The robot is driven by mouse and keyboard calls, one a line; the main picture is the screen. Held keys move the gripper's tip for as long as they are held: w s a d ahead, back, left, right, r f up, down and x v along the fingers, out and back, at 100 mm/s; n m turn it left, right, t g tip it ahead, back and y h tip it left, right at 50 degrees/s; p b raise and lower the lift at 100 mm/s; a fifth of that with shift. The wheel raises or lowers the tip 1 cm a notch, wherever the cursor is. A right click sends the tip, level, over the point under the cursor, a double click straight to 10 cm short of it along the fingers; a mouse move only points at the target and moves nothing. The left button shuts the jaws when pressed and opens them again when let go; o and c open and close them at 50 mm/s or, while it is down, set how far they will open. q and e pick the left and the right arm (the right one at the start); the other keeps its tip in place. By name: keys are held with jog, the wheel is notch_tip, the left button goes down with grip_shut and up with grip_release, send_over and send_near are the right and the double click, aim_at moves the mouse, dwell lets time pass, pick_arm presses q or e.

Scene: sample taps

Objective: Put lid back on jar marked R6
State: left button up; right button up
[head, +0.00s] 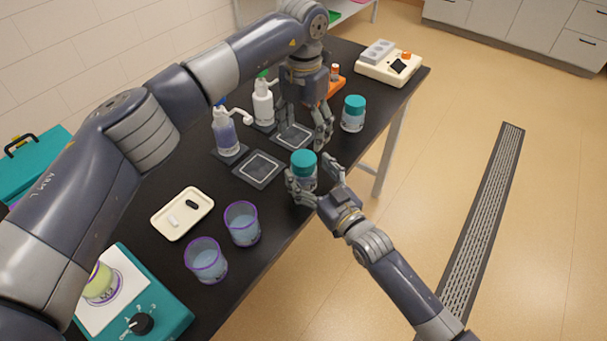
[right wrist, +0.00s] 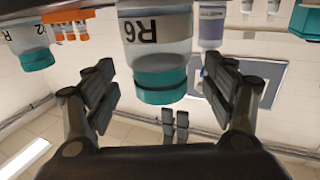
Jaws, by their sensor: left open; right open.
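The jar marked R6 (right wrist: 156,30) shows upside down in the right wrist view, its teal lid (right wrist: 160,85) on its mouth end. Whether the lid is fully seated is unclear. In the head view this jar's lid (head: 303,158) is at the front table edge, between the fingers of my right gripper (head: 313,178). The right gripper is open, with gaps on both sides of the jar in the right wrist view. My left gripper (head: 304,125) is open and empty, pointing down above a dark square pad behind the jar. A second teal-lidded jar (head: 353,114) stands farther right.
Two pump bottles (head: 226,135) (head: 263,103) stand behind. A bare pad (head: 258,169) lies left of the jar. A cream tray (head: 182,214), two purple-rimmed beakers (head: 242,224) (head: 206,261) and a teal dial device (head: 165,305) are nearer. A cream instrument (head: 388,66) is at the far end.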

jog(key=shift+x, duration=1.25)
jog(key=shift+c, duration=0.2)
grip_shut()
pick_arm(q)
jog(key=n, duration=0.5)
jog(key=shift+n, duration=0.4)
jog(key=n, duration=0.6)
jog(key=shift+d+n, duration=0.1)
jog(key=shift+n, duration=0.2)
jog(key=n, duration=0.4)
jog(key=shift+n, duration=0.4)
jog(key=n, duration=0.4)
jog(key=shift+n, duration=0.4)
jog(key=n, duration=0.4)
jog(key=shift+n, duration=0.3)
jog(key=n, duration=0.5)
